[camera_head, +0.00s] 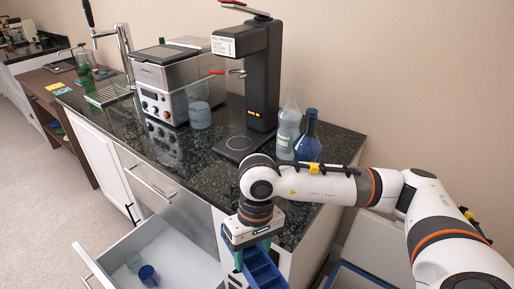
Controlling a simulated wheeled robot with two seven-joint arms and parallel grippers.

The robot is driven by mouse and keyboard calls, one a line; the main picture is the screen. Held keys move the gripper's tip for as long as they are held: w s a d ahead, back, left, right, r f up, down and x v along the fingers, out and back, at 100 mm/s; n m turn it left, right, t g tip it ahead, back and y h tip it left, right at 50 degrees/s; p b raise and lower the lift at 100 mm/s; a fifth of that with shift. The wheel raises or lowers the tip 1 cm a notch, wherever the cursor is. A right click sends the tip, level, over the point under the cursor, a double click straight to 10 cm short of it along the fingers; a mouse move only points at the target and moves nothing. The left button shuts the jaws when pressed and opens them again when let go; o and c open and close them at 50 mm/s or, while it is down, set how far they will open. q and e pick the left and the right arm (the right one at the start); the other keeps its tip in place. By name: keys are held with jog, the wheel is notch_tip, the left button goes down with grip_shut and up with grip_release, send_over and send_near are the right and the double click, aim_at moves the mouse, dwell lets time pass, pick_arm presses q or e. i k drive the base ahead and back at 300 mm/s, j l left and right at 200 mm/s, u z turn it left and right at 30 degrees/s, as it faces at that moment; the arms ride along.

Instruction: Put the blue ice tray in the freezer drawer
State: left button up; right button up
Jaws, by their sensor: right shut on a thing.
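The blue ice tray (263,272) hangs at the bottom of the camera_head view, its lower end cut off by the picture edge. My right gripper (248,250) points down and is shut on the tray, holding it just right of the open drawer, in front of the counter. The freezer drawer (180,244) is pulled out below the counter; its inside is white. A blue cup (149,275) and a clear glass (134,262) are in it. My left gripper is not in view.
The dark counter (190,160) carries a coffee machine (172,90), a black press (245,70), a clear bottle (288,125) and a blue bottle (308,138) close to my right arm. A blue-rimmed bin (350,275) stands below my arm. The drawer's right part looks clear.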

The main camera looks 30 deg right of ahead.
aim_at(185, 261)
jog(key=i+j, duration=0.2)
jog(key=j, duration=0.15)
jog(key=i+j, duration=0.2)
jog(key=j, duration=0.15)
jog(key=i+j+z, duration=0.1)
jog(key=j, duration=0.25)
jog(key=i+j, duration=0.3)
jog(key=i+j+z, duration=0.1)
jog(key=z, duration=1)
